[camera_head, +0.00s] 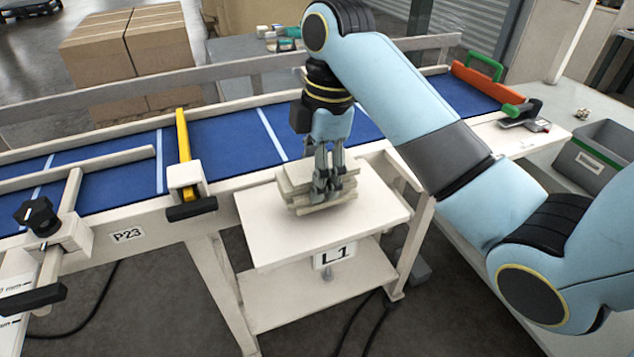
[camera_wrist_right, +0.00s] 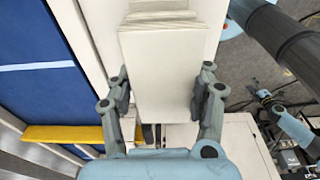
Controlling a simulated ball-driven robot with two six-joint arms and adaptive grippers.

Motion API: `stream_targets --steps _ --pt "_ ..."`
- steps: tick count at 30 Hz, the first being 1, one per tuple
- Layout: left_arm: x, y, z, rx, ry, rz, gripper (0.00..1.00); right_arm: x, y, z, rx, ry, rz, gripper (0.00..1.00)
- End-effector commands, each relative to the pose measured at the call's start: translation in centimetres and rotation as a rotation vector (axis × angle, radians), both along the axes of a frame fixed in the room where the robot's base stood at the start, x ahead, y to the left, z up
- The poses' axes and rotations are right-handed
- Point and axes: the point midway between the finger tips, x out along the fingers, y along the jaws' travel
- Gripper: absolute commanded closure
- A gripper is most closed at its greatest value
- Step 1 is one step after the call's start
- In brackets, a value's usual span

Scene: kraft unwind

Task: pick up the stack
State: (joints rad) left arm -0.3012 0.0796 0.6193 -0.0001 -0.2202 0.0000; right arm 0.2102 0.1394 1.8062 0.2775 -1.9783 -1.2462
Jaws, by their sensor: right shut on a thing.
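The stack (camera_head: 298,183) is a pile of flat cream-coloured pieces with uneven edges. It is at the small white table (camera_head: 380,208) labelled L1, over its top; I cannot tell whether it touches the surface. My right gripper (camera_head: 328,190) points down over the stack with its fingers shut on it. In the right wrist view the stack (camera_wrist_right: 165,75) lies between the two fingers (camera_wrist_right: 160,110), one on each long side. The underside of the stack is hidden. My left gripper is not in view.
A blue conveyor (camera_head: 230,136) with white cross lines runs behind the table, with a yellow bar (camera_head: 183,135) across it. An orange stop (camera_head: 476,84) is at its right end. A grey bin (camera_head: 592,160) stands at right, and cardboard boxes (camera_head: 130,50) stand behind.

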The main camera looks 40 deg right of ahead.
Motion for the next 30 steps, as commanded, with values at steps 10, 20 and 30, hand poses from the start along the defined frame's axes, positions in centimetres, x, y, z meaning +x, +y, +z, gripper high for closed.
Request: stream_targets --steps 10,20,30 --pt "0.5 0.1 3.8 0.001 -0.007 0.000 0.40 -4.8 -3.9 5.7 -0.010 -0.001 0.002 0.84" --pt "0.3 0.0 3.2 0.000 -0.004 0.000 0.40 -8.7 -6.7 8.3 -0.006 -0.002 0.002 0.84" --pt "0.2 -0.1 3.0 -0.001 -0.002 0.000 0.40 -9.3 -7.1 8.8 -0.001 0.000 0.001 0.84"
